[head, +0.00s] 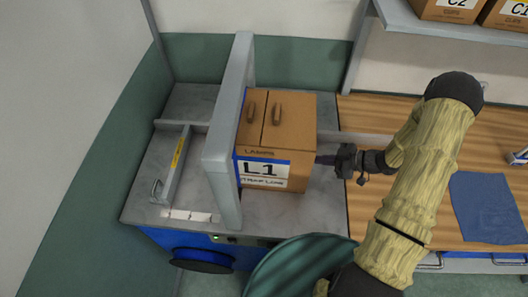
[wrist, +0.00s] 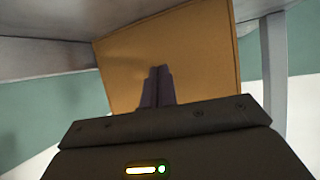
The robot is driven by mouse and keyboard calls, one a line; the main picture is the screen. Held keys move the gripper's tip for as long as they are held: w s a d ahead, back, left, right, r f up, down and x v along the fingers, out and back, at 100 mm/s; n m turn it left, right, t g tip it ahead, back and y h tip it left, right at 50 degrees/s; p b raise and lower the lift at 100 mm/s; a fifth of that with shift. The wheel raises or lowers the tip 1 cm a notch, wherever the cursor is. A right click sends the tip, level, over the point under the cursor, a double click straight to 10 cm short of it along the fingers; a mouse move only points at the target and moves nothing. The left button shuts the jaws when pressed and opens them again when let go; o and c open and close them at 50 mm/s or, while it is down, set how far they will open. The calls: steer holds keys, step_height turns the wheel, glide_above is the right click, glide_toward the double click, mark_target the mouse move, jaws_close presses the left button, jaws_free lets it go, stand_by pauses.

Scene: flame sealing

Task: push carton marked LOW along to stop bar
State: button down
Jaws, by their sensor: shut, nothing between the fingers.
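A brown carton (head: 290,125) stands upright on the grey worktop, partly behind a grey upright frame. Its front label reads "L1", with "LAMPS" above and a smaller line below that I cannot read surely; I see no clear "LOW" mark. My gripper (head: 322,160) is shut and empty at the carton's right face. In the wrist view its dark fingertips (wrist: 157,72) point at the plain carton face (wrist: 195,55); they look touching or nearly so. A grey bar with a yellow label (head: 176,160), seemingly the stop bar, lies left of the frame, apart from the carton.
The grey frame (head: 228,130) spans the worktop at the carton's left. Bare grey worktop (head: 200,165) lies between frame and bar. A wooden counter (head: 365,110) with a blue cloth (head: 485,207) is at right. Cartons (head: 448,10) sit on a high shelf.

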steer(key=shift+w+a, duration=0.15)
steer(key=shift+a, duration=3.4)
steer(key=shift+a+b, duration=0.85)
steer(key=shift+a, duration=3.3)
steer(key=shift+d+p, duration=0.65)
steer(key=shift+d, duration=2.4)
